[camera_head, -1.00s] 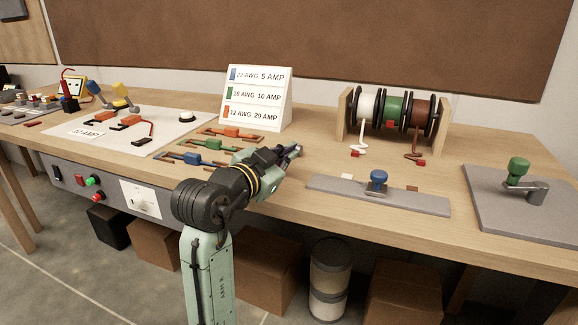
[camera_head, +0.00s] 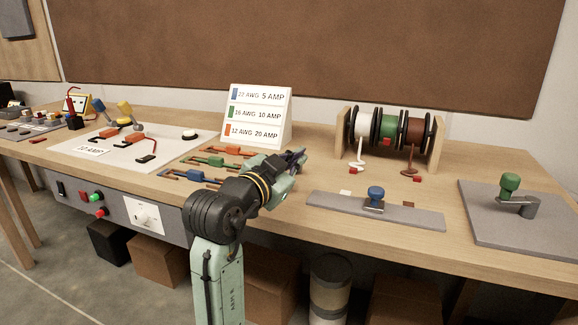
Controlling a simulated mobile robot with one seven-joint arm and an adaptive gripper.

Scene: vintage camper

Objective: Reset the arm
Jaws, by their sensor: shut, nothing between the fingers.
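My gripper (camera_head: 299,156) is at the end of my raised arm, in front of the workbench near its middle. It points away to the right, over the bench top between the wire samples and the grey strip with the blue knob. The fingers are shut with nothing between them. They look small and dark here, and my wrist partly hides the bench behind them.
A wooden workbench (camera_head: 450,165) spans the view. An AWG sign (camera_head: 258,115), a wire spool rack (camera_head: 437,148), a blue-knob strip (camera_head: 335,205), a green-handled plate (camera_head: 480,225) and a white board (camera_head: 70,150) stand on it. Orange, green and blue wire pieces (camera_head: 210,162) lie left of my gripper. Boxes are below.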

